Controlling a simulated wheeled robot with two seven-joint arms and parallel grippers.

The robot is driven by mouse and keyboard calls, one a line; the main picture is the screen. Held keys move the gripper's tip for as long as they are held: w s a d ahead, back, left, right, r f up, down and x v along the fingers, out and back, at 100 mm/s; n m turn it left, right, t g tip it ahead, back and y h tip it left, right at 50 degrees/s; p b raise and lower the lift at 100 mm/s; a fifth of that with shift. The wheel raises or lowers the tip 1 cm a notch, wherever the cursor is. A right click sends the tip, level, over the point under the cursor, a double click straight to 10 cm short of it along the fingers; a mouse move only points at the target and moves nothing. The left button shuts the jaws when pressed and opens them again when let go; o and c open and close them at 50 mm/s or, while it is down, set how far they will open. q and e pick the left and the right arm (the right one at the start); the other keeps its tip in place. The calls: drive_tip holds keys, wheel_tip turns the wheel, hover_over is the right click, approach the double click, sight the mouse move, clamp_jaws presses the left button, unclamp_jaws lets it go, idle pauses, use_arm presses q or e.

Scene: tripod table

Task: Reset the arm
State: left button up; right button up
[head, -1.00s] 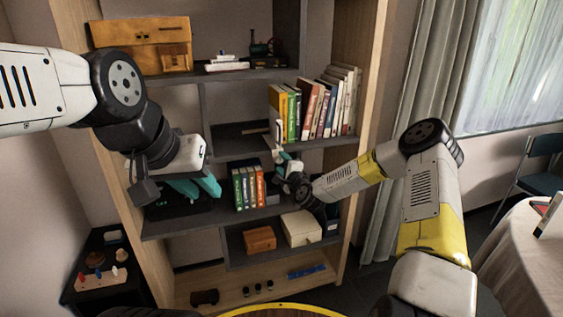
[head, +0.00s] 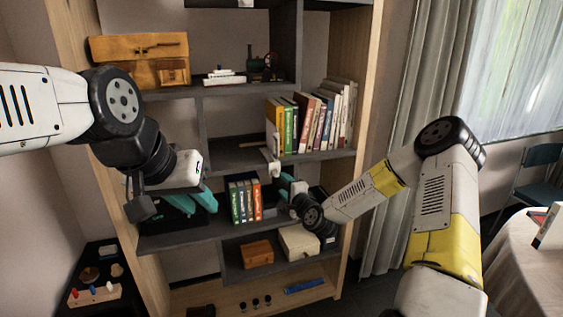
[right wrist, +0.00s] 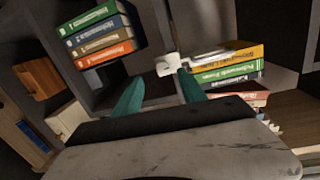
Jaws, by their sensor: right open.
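My right arm reaches in from the right in the head view, and its gripper (head: 285,187) is in front of the bookshelf's (head: 366,130) middle bays. In the right wrist view its two teal fingers (right wrist: 158,93) stand apart with nothing between them. A small white object (right wrist: 168,66) is beyond the fingertips; it also shows just above that gripper in the head view (head: 274,168). My left gripper (head: 202,199) hangs in front of the shelf's left side. Its teal fingers are seen at an angle, so its opening is unclear.
Several books (head: 318,118) stand on the upper right shelf, and a shorter row (head: 244,200) stands left of my right gripper. A wooden box (head: 257,254) and a cream box (head: 299,242) sit below. A curtain (head: 418,130) and a clothed table (head: 515,262) are at the right.

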drive_tip(key=s+d+r+n+g+h, duration=0.2)
drive_tip(key=s+d+r+n+g, duration=0.2)
drive_tip(key=s+r+n, duration=0.4)
drive_tip(key=s+d+r+n+g+h, duration=0.25)
drive_tip(key=s+r+n, duration=0.3)
drive_tip(key=s, duration=0.45)
drive_tip(key=s+d+r+n+g, duration=0.1)
drive_tip(key=s+d+r, duration=0.1)
drive_tip(key=s, duration=0.8)
drive_tip(key=s+d+r+g, duration=0.2)
drive_tip(key=s+d+r, duration=0.1)
drive_tip(key=s, duration=0.8)
drive_tip(key=shift+d+r+n, duration=0.2)
drive_tip(key=shift+r+n, duration=0.15)
drive_tip(key=shift+r, duration=0.45)
drive_tip(key=shift+y, duration=0.25)
